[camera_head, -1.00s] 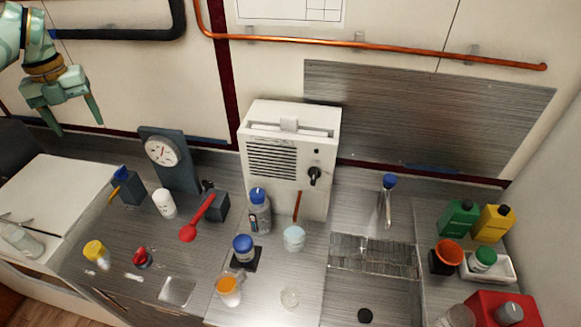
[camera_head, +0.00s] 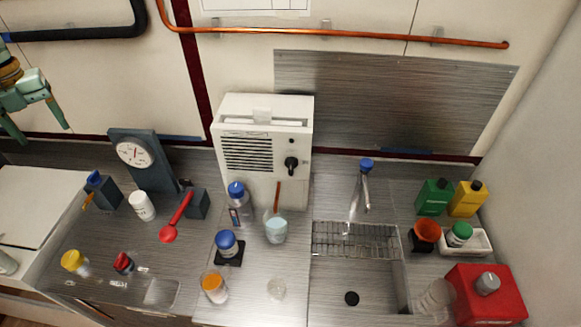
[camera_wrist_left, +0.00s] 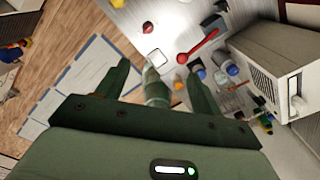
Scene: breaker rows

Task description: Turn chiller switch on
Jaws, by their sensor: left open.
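The chiller (camera_head: 262,150) is a white box with a dark vent grille at the back of the counter. Its black rotary switch (camera_head: 291,163) sits on the right of the front face, below a small dark round spot. My left gripper (camera_head: 42,132) is at the far left of the head view, open and empty, well away from the chiller. Its two fingers also show in the left wrist view (camera_wrist_left: 157,82). My right gripper is not in view.
A bottle with a blue cap (camera_head: 240,203) and a beaker with a brown rod (camera_head: 275,228) stand right in front of the chiller. A red spoon (camera_head: 176,218) leans left of it. A copper pipe (camera_head: 340,34) runs above.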

